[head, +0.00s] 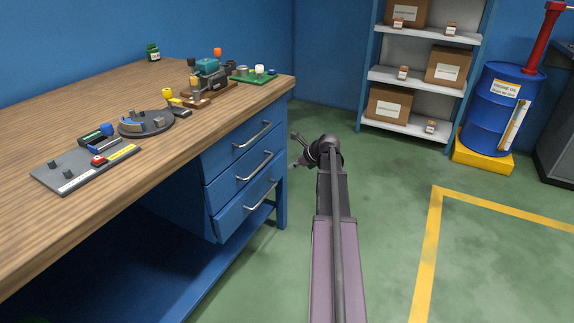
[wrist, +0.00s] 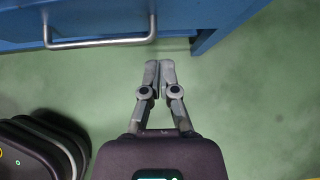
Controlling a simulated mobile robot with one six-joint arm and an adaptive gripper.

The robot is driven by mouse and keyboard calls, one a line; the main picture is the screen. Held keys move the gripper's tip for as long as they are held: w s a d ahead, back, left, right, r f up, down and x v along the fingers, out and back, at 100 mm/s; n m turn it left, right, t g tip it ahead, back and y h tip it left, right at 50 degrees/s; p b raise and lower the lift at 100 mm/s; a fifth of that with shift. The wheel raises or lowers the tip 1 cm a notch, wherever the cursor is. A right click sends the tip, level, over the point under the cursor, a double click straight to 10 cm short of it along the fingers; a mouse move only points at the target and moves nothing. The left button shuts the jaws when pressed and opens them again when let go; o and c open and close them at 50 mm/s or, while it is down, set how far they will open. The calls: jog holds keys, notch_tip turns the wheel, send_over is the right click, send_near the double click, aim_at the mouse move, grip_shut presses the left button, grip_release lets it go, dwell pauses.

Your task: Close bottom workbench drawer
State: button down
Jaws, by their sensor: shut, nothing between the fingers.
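The blue workbench (head: 130,90) has a stack of three drawers with silver bar handles. The bottom drawer (head: 232,213) appears to stick out slightly beyond the drawers above; the exact gap is hard to judge. Its handle (head: 262,196) faces the open floor. My gripper (wrist: 159,68) is shut and empty, with fingertips together. In the wrist view a blue drawer front (wrist: 75,24) with a handle (wrist: 100,44) lies ahead, and the fingertips are just right of that handle, apart from it. In the head view my gripper is to the right of the drawers.
A blue bench leg (head: 281,205) stands right of the drawers. Parts and tools lie on the benchtop. A shelf (head: 410,76) with boxes and a blue oil drum (head: 490,115) stand at the back right. Green floor around my arm is clear.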

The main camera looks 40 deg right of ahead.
jog(key=shift+p+v, duration=1.45)
jog(key=shift+v, duration=1.1)
jog(key=shift+a, duration=0.1)
jog(key=n+g, duration=0.5)
jog(key=n, duration=1)
send_near(240, 201)
jog(key=s+a+f, duration=0.2)
jog(key=a+f, duration=0.2)
jog(key=a, duration=0.1)
jog(key=s+a+f+n+g+h, duration=0.1)
jog(key=s+a+n, duration=0.4)
jog(key=a+n, duration=0.3)
jog(key=s+a+n+g+h, duration=0.2)
jog(key=s+a+n, duration=0.3)
jog(key=a+n, duration=0.3)
jog(key=shift+a+f+h, duration=0.3)
jog(key=shift+a+f, duration=0.1)
jog(key=shift+a, duration=1.4)
